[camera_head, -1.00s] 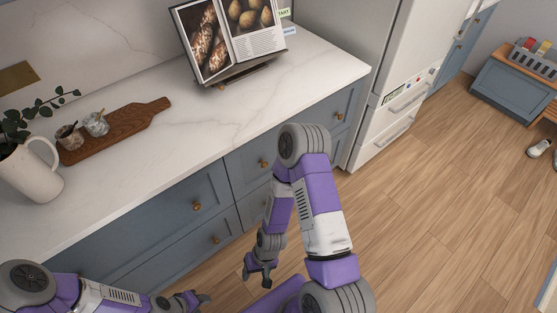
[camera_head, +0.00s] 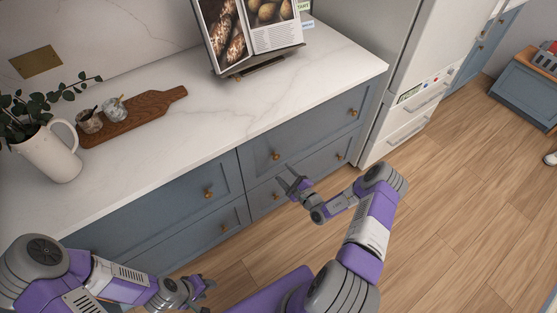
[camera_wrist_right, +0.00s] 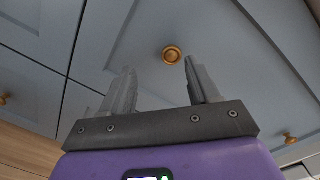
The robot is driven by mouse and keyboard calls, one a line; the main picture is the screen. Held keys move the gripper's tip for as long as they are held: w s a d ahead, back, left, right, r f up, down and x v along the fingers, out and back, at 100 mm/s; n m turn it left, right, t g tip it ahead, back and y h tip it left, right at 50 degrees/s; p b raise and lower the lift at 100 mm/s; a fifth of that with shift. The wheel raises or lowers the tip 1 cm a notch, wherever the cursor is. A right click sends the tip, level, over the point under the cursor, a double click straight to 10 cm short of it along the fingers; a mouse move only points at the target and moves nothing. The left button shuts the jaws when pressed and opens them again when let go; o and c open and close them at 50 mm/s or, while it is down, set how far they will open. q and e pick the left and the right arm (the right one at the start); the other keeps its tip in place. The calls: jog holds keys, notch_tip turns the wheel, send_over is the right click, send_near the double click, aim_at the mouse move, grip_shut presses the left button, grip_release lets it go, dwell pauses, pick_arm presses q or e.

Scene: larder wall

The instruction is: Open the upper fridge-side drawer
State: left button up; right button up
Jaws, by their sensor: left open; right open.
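The upper fridge-side drawer (camera_head: 318,128) is a blue-grey front under the worktop, beside the fridge. It looks shut, with brass knobs at its left (camera_head: 276,155) and right (camera_head: 353,113). My right gripper (camera_head: 289,177) is open and empty in front of the drawers, just below the left knob in the head view. In the right wrist view a brass knob (camera_wrist_right: 172,55) shows beyond and between the open fingers (camera_wrist_right: 160,85), apart from them. My left gripper (camera_head: 203,291) is open and empty, low in front of the left drawers.
The lower fridge-side drawer (camera_head: 315,170) is shut below. Left drawers (camera_head: 165,208) also look shut. The white fridge (camera_head: 405,115) stands to the right. A cookbook on a stand (camera_head: 255,35), a board (camera_head: 140,112) and a jug (camera_head: 50,153) stand on the worktop. Wooden floor (camera_head: 455,190) is clear.

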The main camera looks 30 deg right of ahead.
aim_at(277, 159)
jog(key=shift+m+h, duration=0.3)
jog(key=shift+h, duration=0.3)
jog(key=w, duration=0.2)
jog(key=w+b, duration=0.1)
jog(key=w, duration=0.1)
jog(key=w+d, duration=0.1)
jog(key=w, duration=0.1)
jog(key=shift+w+b, duration=0.1)
jog(key=shift+b, duration=0.25)
jog(key=shift+w, duration=0.65)
grip_shut()
